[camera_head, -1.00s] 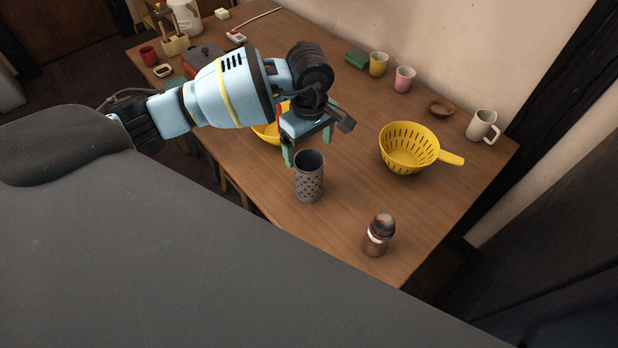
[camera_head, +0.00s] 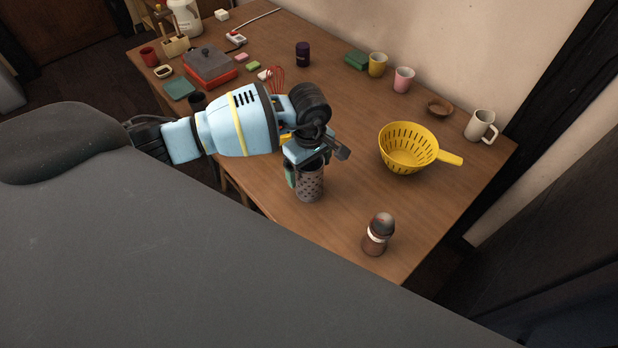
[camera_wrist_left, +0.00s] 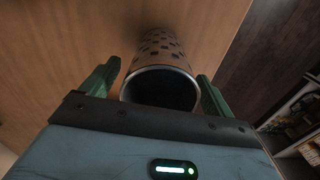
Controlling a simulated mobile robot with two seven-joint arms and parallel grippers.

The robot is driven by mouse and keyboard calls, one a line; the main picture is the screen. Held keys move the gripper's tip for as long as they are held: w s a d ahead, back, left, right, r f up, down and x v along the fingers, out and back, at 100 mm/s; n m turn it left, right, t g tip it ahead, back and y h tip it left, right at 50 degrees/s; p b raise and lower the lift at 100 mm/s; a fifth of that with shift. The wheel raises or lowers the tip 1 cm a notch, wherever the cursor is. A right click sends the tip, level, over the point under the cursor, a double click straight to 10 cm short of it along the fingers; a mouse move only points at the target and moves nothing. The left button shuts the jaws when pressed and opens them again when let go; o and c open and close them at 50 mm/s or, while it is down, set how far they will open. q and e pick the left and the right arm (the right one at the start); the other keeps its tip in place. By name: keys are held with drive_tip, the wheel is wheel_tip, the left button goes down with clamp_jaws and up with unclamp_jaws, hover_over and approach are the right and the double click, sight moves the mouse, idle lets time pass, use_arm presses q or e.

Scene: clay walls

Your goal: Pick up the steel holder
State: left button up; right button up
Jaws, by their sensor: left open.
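The steel holder (camera_head: 309,187) is a grey perforated cylinder standing upright on the wooden table, near its front edge. My left gripper (camera_head: 307,172) is over its top, hiding the rim in the head view. In the left wrist view the holder (camera_wrist_left: 161,68) shows its round open mouth and dark inside. My right gripper is not in view.
A yellow colander (camera_head: 407,150) stands to the right of the holder. A brown shaker-like jar (camera_head: 377,236) stands to the front right. The table between holder and colander is clear.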

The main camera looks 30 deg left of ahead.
use_arm(q)
drive_tip(key=c, duration=1.4)
drive_tip(key=shift+r, duration=0.2)
drive_tip(key=s+a+r, duration=0.1)
drive_tip(key=s+a, duration=0.1)
drive_tip(key=s, duration=0.3)
drive_tip(key=s+a+r, duration=0.2)
drive_tip(key=s, duration=0.3)
drive_tip(key=s+a+r+b, duration=0.1)
drive_tip(key=s+a, duration=0.1)
drive_tip(key=s, duration=0.3)
drive_tip(key=shift+r, duration=0.35)
